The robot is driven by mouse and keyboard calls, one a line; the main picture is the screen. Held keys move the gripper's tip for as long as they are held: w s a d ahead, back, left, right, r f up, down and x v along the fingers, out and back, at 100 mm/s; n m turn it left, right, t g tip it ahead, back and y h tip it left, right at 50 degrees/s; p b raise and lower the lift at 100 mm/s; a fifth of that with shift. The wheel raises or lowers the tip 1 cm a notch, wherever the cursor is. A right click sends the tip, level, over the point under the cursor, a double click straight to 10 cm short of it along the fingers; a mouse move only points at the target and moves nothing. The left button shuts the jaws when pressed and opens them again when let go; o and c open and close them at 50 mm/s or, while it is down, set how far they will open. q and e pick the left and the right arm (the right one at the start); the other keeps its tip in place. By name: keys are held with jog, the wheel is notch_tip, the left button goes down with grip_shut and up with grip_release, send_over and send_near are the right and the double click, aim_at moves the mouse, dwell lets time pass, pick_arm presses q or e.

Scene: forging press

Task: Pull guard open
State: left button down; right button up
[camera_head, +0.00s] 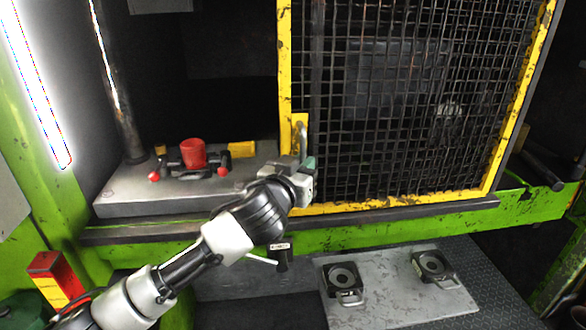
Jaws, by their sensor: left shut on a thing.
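The guard (390,205) is a yellow frame with black wire mesh, covering the right part of the press opening. The left part of the opening is uncovered. My right gripper is not in view.
A grey press bed (130,199) at the left carries a red cup-shaped part (193,153) in a dark fixture. A green beam (400,232) runs below the guard. A grey plate (390,299) with two black blocks lies lower right. A red and yellow block (55,278) stands lower left.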

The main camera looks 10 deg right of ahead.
pick_arm(q)
jog(key=shift+a, duration=0.15)
jog(key=c, duration=1.1)
grip_release()
jog(key=shift+c, duration=0.2)
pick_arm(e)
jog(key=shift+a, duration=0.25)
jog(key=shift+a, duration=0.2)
pick_arm(q)
jog(key=b+v, duration=0.3)
jog(key=v, duration=0.7)
jog(key=shift+s+a+b, duration=0.25)
jog(key=shift+s+b, duration=0.1)
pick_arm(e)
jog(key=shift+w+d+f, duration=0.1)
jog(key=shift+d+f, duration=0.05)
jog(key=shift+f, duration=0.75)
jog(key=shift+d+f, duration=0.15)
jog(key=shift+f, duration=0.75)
